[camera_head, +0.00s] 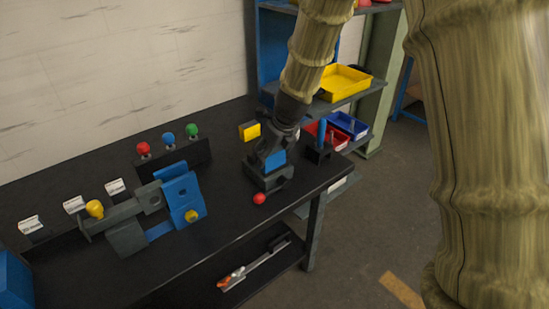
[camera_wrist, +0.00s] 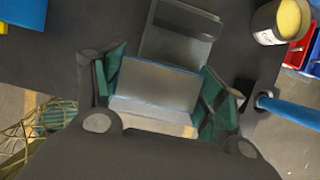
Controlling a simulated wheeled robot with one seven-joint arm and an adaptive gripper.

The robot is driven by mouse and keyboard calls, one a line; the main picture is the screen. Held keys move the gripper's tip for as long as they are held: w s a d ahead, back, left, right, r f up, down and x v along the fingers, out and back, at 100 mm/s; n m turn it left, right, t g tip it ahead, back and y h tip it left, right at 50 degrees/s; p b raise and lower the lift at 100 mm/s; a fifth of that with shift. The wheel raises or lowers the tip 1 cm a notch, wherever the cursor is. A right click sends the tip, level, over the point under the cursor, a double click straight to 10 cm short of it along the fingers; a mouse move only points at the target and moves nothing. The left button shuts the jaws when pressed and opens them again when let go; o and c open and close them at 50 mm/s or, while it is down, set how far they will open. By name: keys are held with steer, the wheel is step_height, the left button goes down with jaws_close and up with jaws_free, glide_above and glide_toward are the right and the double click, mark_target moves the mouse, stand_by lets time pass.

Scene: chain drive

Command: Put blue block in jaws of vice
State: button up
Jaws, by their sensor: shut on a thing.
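The blue block (camera_head: 275,160) is held by my gripper (camera_head: 272,152) at the right end of the bench, right over the dark grey vice (camera_head: 264,180). The vice has a red ball (camera_head: 259,198) at its front. In the wrist view the green-padded fingers of my gripper (camera_wrist: 158,92) close on both sides of the block (camera_wrist: 155,82), which looks greyish with a blue edge. A grey part (camera_wrist: 180,35), probably of the vice, lies just beyond it. The fingers hide the block's underside, so I cannot tell whether it sits between the jaws.
A grey and blue linkage (camera_head: 160,207) and red, blue and green knobs (camera_head: 168,138) stand left.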

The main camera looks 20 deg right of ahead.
steer(key=shift+w+d+f+p, duration=0.1)
steer(key=shift+w+p, duration=0.1)
steer(key=shift+w, duration=0.8)
steer(key=shift+w+d+p, duration=0.15)
steer(key=shift+w+p, duration=0.1)
steer(key=shift+w, duration=0.75)
steer(key=shift+w+d+f+p, duration=0.1)
steer(key=shift+w+p, duration=0.1)
steer(key=shift+w, duration=0.8)
steer(key=shift+f+p, duration=0.3)
steer(key=shift+f, duration=1.45)
steer(key=shift+f, duration=0.1)
steer(key=o, duration=2)
steer(key=shift+s, duration=0.15)
steer(key=shift+o, duration=0.2)
steer(key=b+v, duration=0.1)
steer(key=v, duration=1.1)
